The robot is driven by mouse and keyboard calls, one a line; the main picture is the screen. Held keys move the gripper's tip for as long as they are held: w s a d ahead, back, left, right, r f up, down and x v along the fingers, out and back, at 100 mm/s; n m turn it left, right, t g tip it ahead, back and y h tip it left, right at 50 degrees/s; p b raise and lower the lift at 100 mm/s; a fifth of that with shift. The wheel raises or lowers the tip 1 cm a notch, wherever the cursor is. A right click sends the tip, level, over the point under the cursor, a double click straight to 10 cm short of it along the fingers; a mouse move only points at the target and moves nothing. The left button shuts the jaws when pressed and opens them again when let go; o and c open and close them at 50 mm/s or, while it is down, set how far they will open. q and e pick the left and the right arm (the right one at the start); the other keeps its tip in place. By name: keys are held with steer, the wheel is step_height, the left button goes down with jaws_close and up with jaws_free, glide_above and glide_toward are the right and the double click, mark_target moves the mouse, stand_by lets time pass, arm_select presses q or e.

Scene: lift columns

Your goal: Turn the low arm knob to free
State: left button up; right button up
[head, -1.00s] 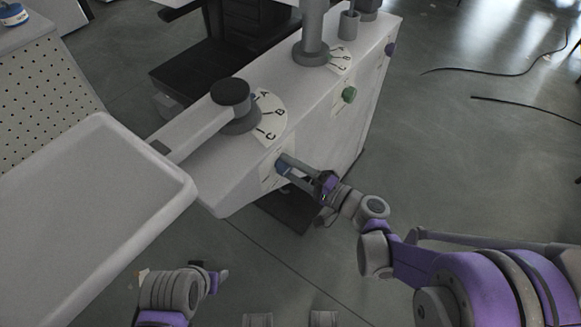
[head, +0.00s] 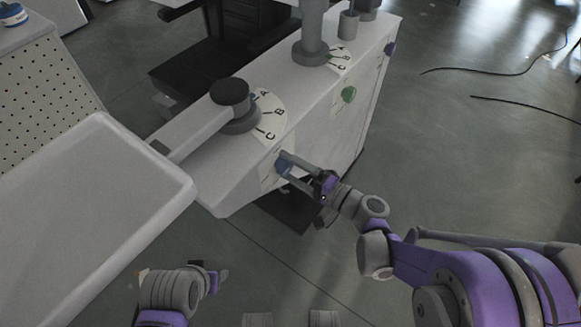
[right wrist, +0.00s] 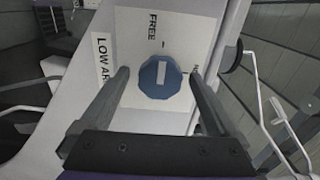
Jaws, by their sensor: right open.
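The low arm knob is blue with a white bar and shows in the right wrist view (right wrist: 160,77), on a pale plate (right wrist: 150,110). Its bar runs up and down there, roughly in line with a tick under the word FREE. A LOW AR... label is partly hidden at left. In the head view the knob (head: 283,166) is on the cabinet's near end. My right gripper (head: 284,163) is open, one finger on each side of the knob, with gaps visible. My left gripper (head: 214,280) is low in the head view, away from the cabinet; its jaw is unclear.
The white cabinet (head: 225,185) carries a pivoting arm (head: 195,133) with an A-B-C dial (head: 270,116). A large pale tray (head: 90,220) is at left. Floor at right is clear except for cables.

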steer(key=shift+s+d, duration=0.1)
steer(key=v, duration=1)
steer(key=shift+s+d+p, duration=0.15)
steer(key=shift+d+p, duration=0.1)
steer(key=shift+p, duration=0.15)
